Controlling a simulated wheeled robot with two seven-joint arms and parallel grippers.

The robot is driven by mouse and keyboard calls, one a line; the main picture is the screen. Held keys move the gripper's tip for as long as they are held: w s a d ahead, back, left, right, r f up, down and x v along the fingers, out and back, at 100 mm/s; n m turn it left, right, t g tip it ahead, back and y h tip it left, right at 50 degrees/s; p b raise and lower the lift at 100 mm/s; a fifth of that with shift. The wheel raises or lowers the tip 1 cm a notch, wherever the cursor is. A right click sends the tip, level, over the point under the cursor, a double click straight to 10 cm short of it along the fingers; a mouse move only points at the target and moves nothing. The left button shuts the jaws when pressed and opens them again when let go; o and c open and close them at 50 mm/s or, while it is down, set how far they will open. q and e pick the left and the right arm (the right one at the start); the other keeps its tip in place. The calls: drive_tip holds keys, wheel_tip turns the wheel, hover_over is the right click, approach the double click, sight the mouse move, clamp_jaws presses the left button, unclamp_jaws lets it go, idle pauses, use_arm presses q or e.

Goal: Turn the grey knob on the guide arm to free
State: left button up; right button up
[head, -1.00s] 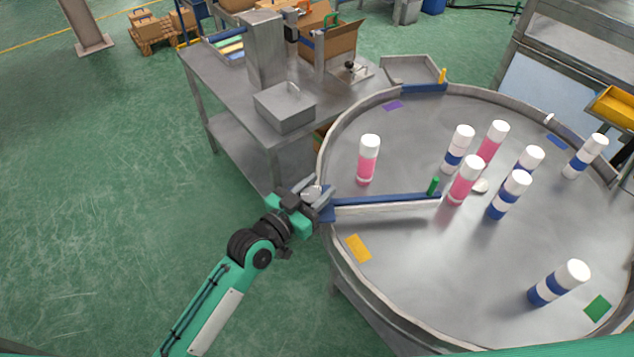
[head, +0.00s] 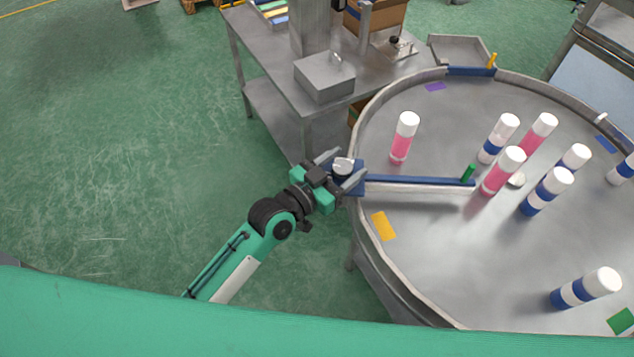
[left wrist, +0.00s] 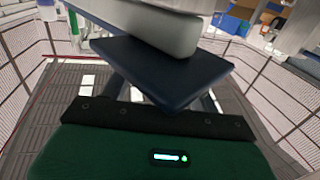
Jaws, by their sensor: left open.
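The guide arm (head: 425,181) is a blue-topped bar reaching from the left rim of the round table inward, with a green peg (head: 468,172) near its tip. The grey knob (head: 343,165) sits at its outer end, by a blue block. My left gripper (head: 342,170) is open at this end, with one finger on each side of the knob; contact cannot be told. In the left wrist view a dark blue block (left wrist: 160,72) and a grey rounded bar (left wrist: 150,22) fill the space ahead and partly hide the fingers. My right gripper is not in view.
The round table (head: 420,245) carries several pink and blue-banded white-capped cans, one pink can (head: 404,137) standing alone behind the guide arm. A steel bench (head: 275,60) with a grey box (head: 323,78) stands behind. The green floor at left is clear.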

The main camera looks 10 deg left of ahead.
use_arm(q)
drive_tip(key=b+v, duration=0.3)
drive_tip(key=v, duration=0.9)
drive_tip(key=shift+s, duration=0.1)
